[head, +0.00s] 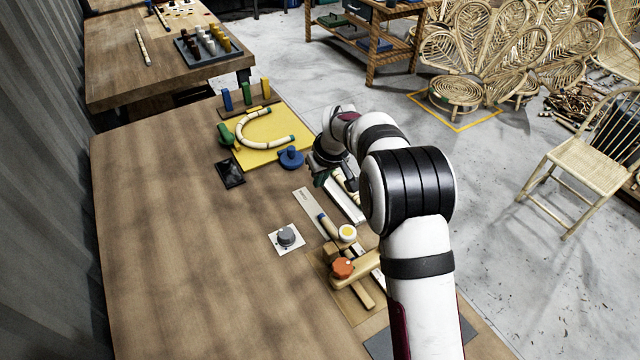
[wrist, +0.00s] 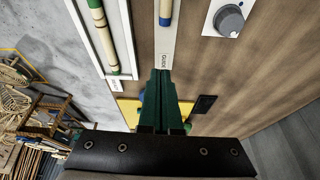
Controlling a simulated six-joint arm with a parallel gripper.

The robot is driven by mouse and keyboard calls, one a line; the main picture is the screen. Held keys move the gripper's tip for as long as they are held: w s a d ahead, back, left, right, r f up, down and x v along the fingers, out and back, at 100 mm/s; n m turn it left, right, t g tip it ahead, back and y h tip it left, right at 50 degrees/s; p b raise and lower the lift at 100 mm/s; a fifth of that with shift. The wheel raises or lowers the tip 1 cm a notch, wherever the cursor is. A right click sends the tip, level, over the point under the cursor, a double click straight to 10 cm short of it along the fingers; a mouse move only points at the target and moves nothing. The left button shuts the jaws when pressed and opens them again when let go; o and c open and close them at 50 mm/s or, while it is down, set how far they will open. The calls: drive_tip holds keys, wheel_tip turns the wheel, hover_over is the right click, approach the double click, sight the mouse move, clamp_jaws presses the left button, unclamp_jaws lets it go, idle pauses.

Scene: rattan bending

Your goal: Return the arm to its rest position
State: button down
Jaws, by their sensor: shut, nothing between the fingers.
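My arm rises from the front of the table in the head view and bends over its right edge. In the wrist view my gripper (wrist: 160,75) is shut, its green fingers together with nothing between them. It points down over the table near a pale strip marked "GUIDE" (wrist: 163,58). A bent rattan piece (head: 243,131) lies in a U shape on the yellow board (head: 250,158), beyond my gripper. A white tray (wrist: 124,35) holding a straight banded rod (wrist: 103,30) lies beside the strip.
A grey knob on a white plate (head: 287,237), an orange knob (head: 342,268) and a wooden fixture stand near the arm. A blue knob (head: 291,157) and a black item (head: 230,174) sit by the yellow board. The table's left side (head: 170,250) is clear.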

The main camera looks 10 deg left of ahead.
drive_tip(key=s+d+r+m+g, duration=0.1)
drive_tip(key=s+d+r+m, duration=0.4)
drive_tip(key=s+d+r, duration=0.65)
drive_tip(key=s+d+m+g, duration=0.1)
drive_tip(key=s+d+m, duration=0.3)
drive_tip(key=s, duration=0.9)
drive_tip(key=s+d+m+g, duration=0.1)
drive_tip(key=s+d+m, duration=0.4)
drive_tip(key=s, duration=0.9)
drive_tip(key=shift+s+d+f+h, duration=0.15)
drive_tip(key=shift+f+h, duration=0.2)
drive_tip(key=shift+h, duration=0.05)
